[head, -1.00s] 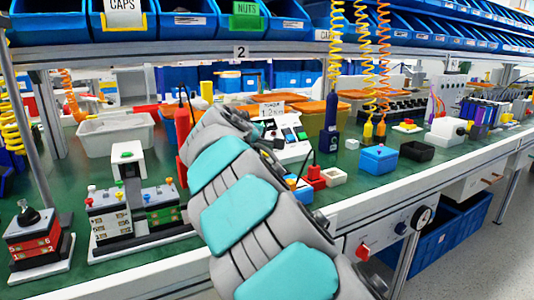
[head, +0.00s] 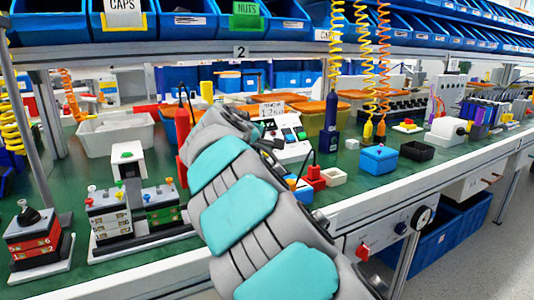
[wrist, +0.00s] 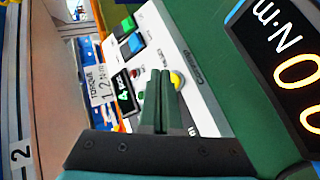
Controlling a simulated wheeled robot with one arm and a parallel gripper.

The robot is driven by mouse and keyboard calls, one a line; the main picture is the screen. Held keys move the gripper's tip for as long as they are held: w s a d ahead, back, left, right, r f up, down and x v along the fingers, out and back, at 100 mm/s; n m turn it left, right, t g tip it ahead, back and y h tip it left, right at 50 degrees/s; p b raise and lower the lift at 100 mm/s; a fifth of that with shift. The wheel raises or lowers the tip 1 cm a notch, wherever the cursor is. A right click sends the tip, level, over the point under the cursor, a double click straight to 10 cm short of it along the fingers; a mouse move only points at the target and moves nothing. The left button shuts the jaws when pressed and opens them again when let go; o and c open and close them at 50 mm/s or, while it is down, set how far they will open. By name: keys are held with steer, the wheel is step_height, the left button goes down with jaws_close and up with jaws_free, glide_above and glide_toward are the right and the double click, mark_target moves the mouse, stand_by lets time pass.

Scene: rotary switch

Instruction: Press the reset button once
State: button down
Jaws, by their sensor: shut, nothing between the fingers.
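A white control panel (wrist: 185,55) fills the middle of the wrist view, tilted on its side. It carries a green button (wrist: 124,27), a blue button (wrist: 133,44), a small red button (wrist: 136,73) and a yellow round part (wrist: 177,79). Its lettering is too blurred for me to tell which is the reset button. My gripper (wrist: 161,75) is shut and empty, its tips over the panel close beside the yellow part; I cannot tell whether they touch. In the head view the panel (head: 293,150) stands on the bench beyond my arm, which hides most of the gripper.
A large dark display (wrist: 285,50) with orange digits is close at right in the wrist view. A torque sign (head: 271,109) stands behind the panel. Blue bins (head: 185,22) hang above.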

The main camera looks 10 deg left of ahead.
steer(key=shift+w+f, duration=0.1)
steer(key=shift+w+a+f, duration=0.15)
steer(key=shift+f, duration=0.05)
steer(key=shift+w+a+f, duration=0.15)
steer(key=shift+w+f, duration=0.1)
steer(key=shift+f, duration=0.05)
stand_by(1.1)
steer(key=shift+r, duration=0.1)
steer(key=shift+s+d+r, duration=0.35)
steer(key=shift+s+r, duration=0.15)
stand_by(0.4)
steer(key=s+r, duration=0.1)
steer(key=s+d+r+p, duration=0.1)
steer(key=s+d+r, duration=0.1)
steer(key=shift+r+p, duration=0.25)
steer(key=shift+p, duration=0.15)
stand_by(0.5)
